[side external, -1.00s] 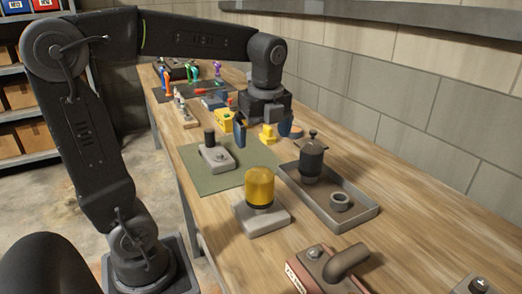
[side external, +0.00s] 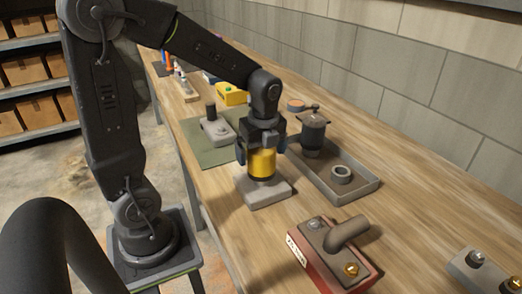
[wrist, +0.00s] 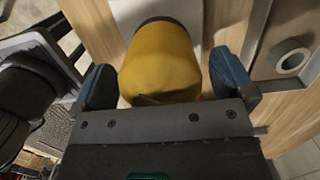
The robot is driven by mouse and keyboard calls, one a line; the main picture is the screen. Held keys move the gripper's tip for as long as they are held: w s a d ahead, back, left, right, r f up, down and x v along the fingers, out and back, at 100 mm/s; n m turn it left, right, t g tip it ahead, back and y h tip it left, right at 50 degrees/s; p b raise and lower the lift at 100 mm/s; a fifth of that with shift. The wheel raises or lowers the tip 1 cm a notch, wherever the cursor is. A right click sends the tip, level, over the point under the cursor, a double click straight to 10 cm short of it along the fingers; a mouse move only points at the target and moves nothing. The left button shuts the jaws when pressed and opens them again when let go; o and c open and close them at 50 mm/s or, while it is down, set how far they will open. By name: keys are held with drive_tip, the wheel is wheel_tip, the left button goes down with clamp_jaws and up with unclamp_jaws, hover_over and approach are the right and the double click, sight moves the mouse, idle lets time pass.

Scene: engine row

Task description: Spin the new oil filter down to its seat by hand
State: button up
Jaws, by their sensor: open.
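The yellow oil filter (side external: 262,165) stands upright on a grey block (side external: 265,194) on the bench. My gripper (side external: 262,150) is directly above it, pointing down, with its blue fingers on either side of the filter's upper part. In the wrist view the yellow filter (wrist: 161,62) fills the space between the two blue fingers. The gripper (wrist: 163,85) is open, and a gap shows between each finger and the filter. The filter's top is hidden by the gripper in the side view.
A metal tray (side external: 362,196) just right of the filter holds a dark canister tool (side external: 313,133) and a grey ring (side external: 342,173). A red block with a pipe (side external: 325,262) stands in front. A grey block with a dark post (side external: 216,128) sits on the green mat behind.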

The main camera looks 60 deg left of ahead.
drive_tip(key=shift+c, duration=0.5)
drive_tip(key=c, duration=1)
drive_tip(key=m, duration=0.5)
drive_tip(key=shift+m+t, duration=0.4)
drive_tip(key=m, duration=0.5)
drive_tip(key=shift+w+d+m+h, duration=0.1)
drive_tip(key=shift+m+h, duration=0.2)
drive_tip(key=o, duration=1.1)
